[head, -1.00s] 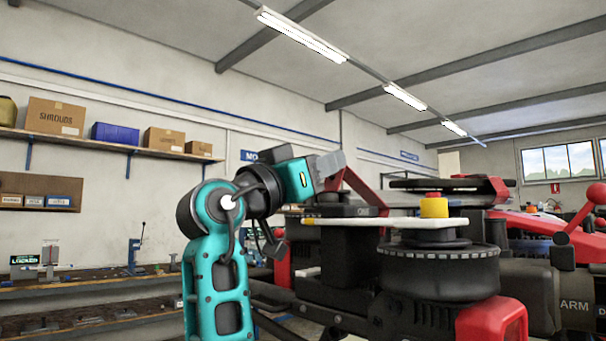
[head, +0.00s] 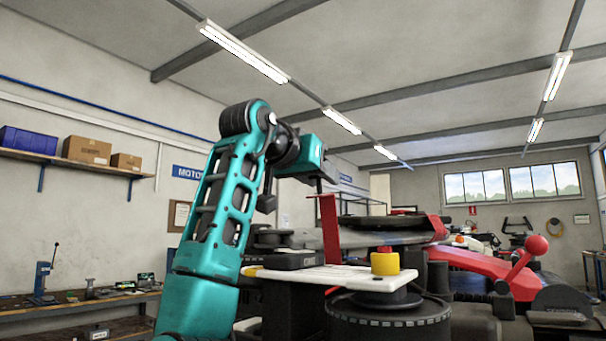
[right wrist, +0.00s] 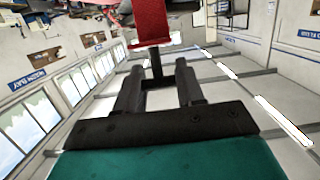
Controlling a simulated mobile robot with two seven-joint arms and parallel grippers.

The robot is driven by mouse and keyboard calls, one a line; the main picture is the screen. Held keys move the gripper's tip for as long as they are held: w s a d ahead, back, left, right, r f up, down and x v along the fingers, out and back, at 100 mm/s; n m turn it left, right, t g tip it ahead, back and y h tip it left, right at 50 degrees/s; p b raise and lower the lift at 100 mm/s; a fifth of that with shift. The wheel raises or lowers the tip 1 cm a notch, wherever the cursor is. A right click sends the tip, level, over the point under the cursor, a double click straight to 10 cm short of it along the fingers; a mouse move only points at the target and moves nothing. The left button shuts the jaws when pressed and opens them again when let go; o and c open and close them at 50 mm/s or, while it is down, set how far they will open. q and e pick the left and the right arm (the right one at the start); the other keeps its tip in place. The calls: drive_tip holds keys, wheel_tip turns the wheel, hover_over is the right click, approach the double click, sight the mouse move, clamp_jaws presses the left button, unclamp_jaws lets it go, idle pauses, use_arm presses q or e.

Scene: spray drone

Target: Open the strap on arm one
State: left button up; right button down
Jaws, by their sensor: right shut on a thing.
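The red strap (head: 330,228) stands upright as a flat strip above the dark drone parts behind the white plate. It also shows at the top of the right wrist view (right wrist: 150,22). My right gripper (head: 320,182) is above the strap, its fingers (right wrist: 158,68) closed around a thin dark tab at the strap's end. The strap's lower end is hidden behind the white plate and dark housing. Which drone arm is arm one cannot be read here. My left gripper is not in view.
A white plate (head: 315,275) with a yellow cap (head: 385,263) sits over a round black motor (head: 390,322) in front. A red lever with a ball knob (head: 536,245) rises at the right. A workbench (head: 70,308) runs along the left wall.

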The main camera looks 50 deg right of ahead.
sight(328, 203)
drive_tip(key=shift+w+d+f+y, duration=0.1)
drive_tip(key=shift+d+f+y, duration=0.1)
drive_tip(key=shift+d+y, duration=0.5)
drive_tip(key=shift+w+d+f+y, duration=0.15)
drive_tip(key=shift+d+y, duration=0.25)
drive_tip(key=shift+d, duration=0.55)
drive_tip(key=shift+s, duration=0.1)
drive_tip(key=c, duration=0.7)
unclamp_jaws()
drive_tip(key=shift+r, duration=0.1)
drive_tip(key=v, duration=1.3)
